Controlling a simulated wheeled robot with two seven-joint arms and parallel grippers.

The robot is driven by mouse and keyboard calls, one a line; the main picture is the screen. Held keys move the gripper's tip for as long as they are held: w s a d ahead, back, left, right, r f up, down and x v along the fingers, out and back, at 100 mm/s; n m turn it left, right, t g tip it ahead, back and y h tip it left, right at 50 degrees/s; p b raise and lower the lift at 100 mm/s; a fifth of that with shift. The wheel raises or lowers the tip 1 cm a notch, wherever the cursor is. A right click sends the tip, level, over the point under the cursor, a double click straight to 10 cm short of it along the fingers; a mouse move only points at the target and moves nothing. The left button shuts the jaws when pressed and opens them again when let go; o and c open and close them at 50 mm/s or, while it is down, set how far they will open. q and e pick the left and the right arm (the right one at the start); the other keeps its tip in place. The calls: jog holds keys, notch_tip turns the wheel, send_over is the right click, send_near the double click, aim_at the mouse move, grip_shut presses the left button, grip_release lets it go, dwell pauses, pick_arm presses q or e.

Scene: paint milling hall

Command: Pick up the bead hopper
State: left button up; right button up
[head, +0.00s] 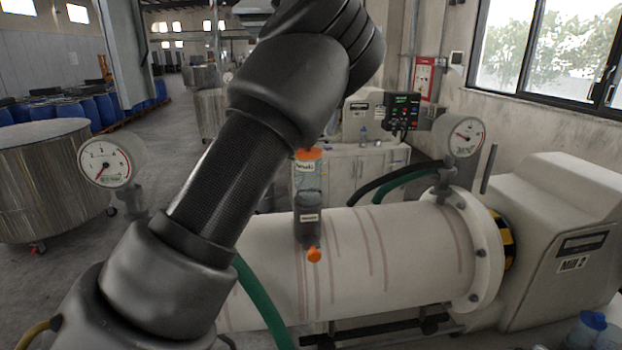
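The bead hopper (307,185) appears to be the small clear vessel with an orange lid and a label, standing upright on top of the white mill cylinder (350,250). Below it are a grey fitting and an orange knob (314,255) on the cylinder's near side. My dark left arm rises from the lower left, crosses the picture and passes just left of and above the hopper. It overlaps the hopper's left edge and upper side in the picture; I cannot tell the gap. Neither gripper is in view.
Pressure gauges stand left (106,160) and right (463,134) of the hopper. Green and black hoses (405,178) run behind it. A large machine housing (565,235) fills the right. A steel vat (45,180) stands at left, and a cabinet (350,170) behind.

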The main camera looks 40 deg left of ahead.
aim_at(308, 178)
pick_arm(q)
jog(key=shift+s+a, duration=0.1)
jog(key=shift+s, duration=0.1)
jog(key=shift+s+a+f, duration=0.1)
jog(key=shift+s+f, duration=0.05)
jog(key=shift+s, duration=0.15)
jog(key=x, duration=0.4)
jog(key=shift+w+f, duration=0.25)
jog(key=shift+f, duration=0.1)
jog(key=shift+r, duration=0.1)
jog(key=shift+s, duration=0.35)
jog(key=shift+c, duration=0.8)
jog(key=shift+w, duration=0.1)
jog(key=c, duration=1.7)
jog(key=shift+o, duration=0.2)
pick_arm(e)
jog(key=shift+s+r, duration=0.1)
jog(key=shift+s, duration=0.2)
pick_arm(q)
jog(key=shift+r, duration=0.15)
